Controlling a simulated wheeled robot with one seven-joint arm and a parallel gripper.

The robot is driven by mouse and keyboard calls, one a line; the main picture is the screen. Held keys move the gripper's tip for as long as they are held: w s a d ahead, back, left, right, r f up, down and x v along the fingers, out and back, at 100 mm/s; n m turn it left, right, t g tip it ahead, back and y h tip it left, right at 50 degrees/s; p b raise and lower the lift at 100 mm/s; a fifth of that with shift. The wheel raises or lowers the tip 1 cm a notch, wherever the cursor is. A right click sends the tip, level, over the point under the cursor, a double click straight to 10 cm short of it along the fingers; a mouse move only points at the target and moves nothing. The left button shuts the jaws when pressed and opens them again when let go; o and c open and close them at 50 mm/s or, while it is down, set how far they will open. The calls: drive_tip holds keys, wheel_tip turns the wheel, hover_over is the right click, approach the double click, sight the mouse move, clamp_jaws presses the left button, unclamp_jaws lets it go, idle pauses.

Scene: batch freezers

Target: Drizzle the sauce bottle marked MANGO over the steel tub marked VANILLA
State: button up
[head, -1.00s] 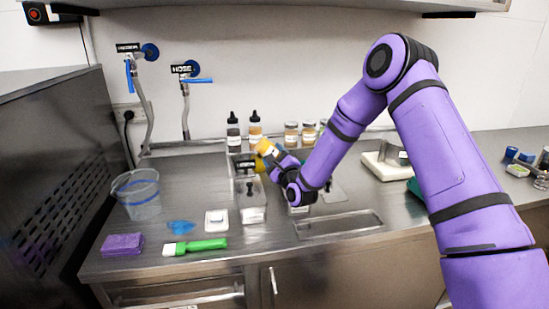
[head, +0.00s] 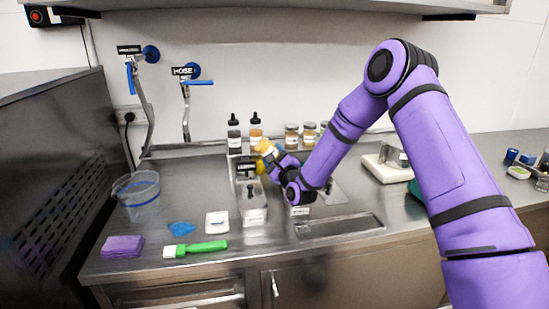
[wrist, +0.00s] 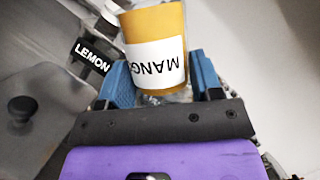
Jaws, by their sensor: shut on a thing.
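The MANGO sauce bottle (wrist: 155,45), amber-yellow with a white label, is held between the blue fingers of my gripper (wrist: 160,82). The label reads upside down in the wrist view. In the head view the bottle (head: 265,147) is tilted in my gripper (head: 270,160), above the sunken tubs. A lidded steel tub (head: 251,196) with a black knob lies just below and left of the gripper; its lid (wrist: 45,110) also shows in the wrist view. Its front label is too small to read. I cannot tell which tub is VANILLA; my wrist hides part of the row.
A black LEMON sign (wrist: 93,56) stands close beside the bottle. Dark-capped bottles (head: 234,138) and several jars (head: 292,138) line the wall. A clear bucket (head: 138,195), purple cloth (head: 122,247) and green brush (head: 200,248) lie on the left counter.

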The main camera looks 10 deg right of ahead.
sight(273, 145)
drive_tip(key=shift+w+d, duration=0.1)
drive_tip(key=shift+w, duration=1.3)
drive_tip(key=shift+w, duration=0.2)
drive_tip(key=n, duration=0.2)
drive_tip(key=n+g+y, duration=0.1)
drive_tip(key=n, duration=0.1)
drive_tip(key=shift+n+g, duration=0.3)
drive_tip(key=shift+r+n+g, duration=0.4)
drive_tip(key=shift+r+n, duration=0.25)
drive_tip(key=shift+n, duration=0.45)
drive_tip(key=shift+r+n+g, duration=0.4)
drive_tip(key=shift+r+n, duration=0.2)
drive_tip(key=shift+n, duration=0.5)
drive_tip(key=shift+r, duration=0.1)
drive_tip(key=shift+r+n+g+h, duration=0.3)
drive_tip(key=shift+r+n, duration=0.25)
drive_tip(key=shift+n, duration=0.25)
drive_tip(key=shift+r+n+g+h, duration=0.4)
drive_tip(key=shift+r+n, duration=0.45)
drive_tip(key=shift+n, duration=0.35)
